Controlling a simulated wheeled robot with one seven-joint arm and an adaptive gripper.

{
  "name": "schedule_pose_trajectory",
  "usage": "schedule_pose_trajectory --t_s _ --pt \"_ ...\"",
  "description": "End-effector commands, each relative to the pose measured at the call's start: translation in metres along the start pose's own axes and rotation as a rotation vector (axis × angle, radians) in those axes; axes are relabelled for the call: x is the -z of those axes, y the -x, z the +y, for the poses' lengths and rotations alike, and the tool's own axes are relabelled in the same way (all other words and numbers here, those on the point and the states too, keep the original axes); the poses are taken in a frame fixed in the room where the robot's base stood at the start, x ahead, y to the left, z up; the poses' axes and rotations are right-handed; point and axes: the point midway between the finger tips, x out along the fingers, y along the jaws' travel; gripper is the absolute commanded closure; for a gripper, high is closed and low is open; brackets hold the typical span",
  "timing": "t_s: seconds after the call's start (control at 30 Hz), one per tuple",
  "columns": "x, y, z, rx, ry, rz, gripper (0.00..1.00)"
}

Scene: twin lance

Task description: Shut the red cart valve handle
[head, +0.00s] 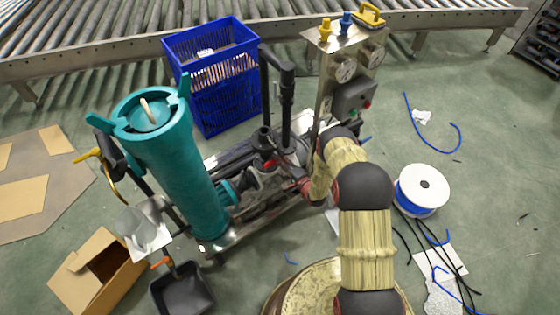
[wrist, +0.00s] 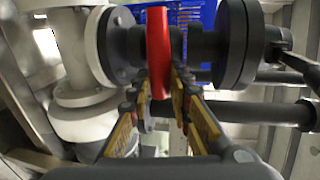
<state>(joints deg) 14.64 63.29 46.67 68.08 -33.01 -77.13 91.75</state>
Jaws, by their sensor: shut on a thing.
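The red valve handle (wrist: 158,45) stands upright in the wrist view, between a grey-white flange on the left and a dark flange on the right. My gripper (wrist: 160,82) has its yellow-padded fingers on both sides of the handle's lower part and is shut on it. In the head view a small red part of the handle (head: 270,163) shows on the cart's piping, with my gripper (head: 284,172) beside it. The fingertips are too small to make out there.
The cart carries a tall teal cylinder (head: 172,165) at left and a gauge panel (head: 340,75) at right. A blue crate (head: 215,85) stands behind. A cable spool (head: 425,185), a cardboard box (head: 95,275) and a dark bin (head: 183,293) sit on the floor around it.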

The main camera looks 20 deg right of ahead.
Motion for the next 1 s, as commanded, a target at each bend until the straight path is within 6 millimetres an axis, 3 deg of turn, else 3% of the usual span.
schedule_pose_trajectory --t_s 0.37,0.4,0.7,1.0 --pt "0.0007 0.0009 0.0022 -0.004 -0.006 0.002 1.0" --pt "0.0007 0.0009 0.0022 -0.004 -0.006 0.002 0.79" --pt "0.0003 0.0004 0.0012 -0.002 -0.005 0.0 0.62" --pt "0.0002 0.0011 0.0006 -0.001 -0.004 0.0 0.62"
